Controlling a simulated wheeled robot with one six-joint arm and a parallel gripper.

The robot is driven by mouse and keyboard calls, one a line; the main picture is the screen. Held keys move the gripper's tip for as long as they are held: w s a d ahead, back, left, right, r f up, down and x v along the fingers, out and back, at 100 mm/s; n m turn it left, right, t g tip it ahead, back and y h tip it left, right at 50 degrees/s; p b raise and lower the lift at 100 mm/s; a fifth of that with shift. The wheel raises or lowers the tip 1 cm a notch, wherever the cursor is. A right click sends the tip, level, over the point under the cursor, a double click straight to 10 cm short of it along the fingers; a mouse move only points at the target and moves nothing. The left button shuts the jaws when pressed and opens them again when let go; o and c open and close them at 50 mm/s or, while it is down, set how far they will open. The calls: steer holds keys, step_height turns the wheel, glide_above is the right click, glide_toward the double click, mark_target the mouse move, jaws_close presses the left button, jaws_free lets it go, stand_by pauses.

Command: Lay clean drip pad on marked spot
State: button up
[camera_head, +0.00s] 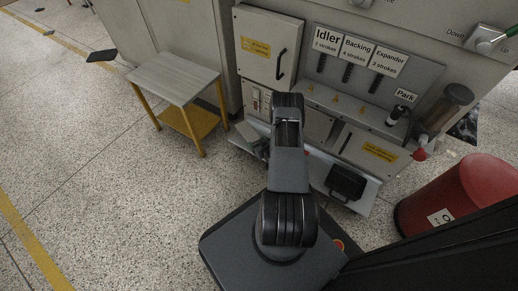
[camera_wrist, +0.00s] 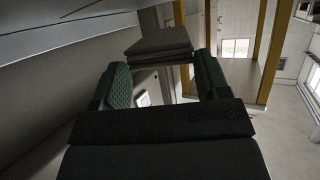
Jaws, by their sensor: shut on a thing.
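My gripper (camera_wrist: 162,78) is shut on a grey, layered, flat-looking pad (camera_wrist: 160,45), held between its green-lined fingers. In the head view, my gripper (camera_head: 258,146) is partly hidden by my arm, low in front of the machine. A light grey patch beside it, likely the pad (camera_head: 246,131), shows at its left. I cannot tell from these views whether the pad touches any surface. I cannot make out a marked spot clearly; my arm covers part of the machine's lower ledge.
A small table (camera_head: 178,76) with yellow legs stands at the left. A red bin (camera_head: 462,197) stands at the right. A dark flat thing (camera_head: 102,56) lies back left. Floor at left is free.

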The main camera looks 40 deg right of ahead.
steer(key=shift+w+d+f, duration=0.1)
steer(key=shift+d+f, duration=0.15)
steer(key=shift+f, duration=0.1)
steer(key=shift+w+d+f+b, duration=0.1)
steer(key=shift+d+f+b, duration=0.1)
steer(key=shift+f+b, duration=1.2)
steer(key=shift+f+p, duration=0.35)
steer(key=shift+f, duration=0.05)
steer(key=o, duration=0.9)
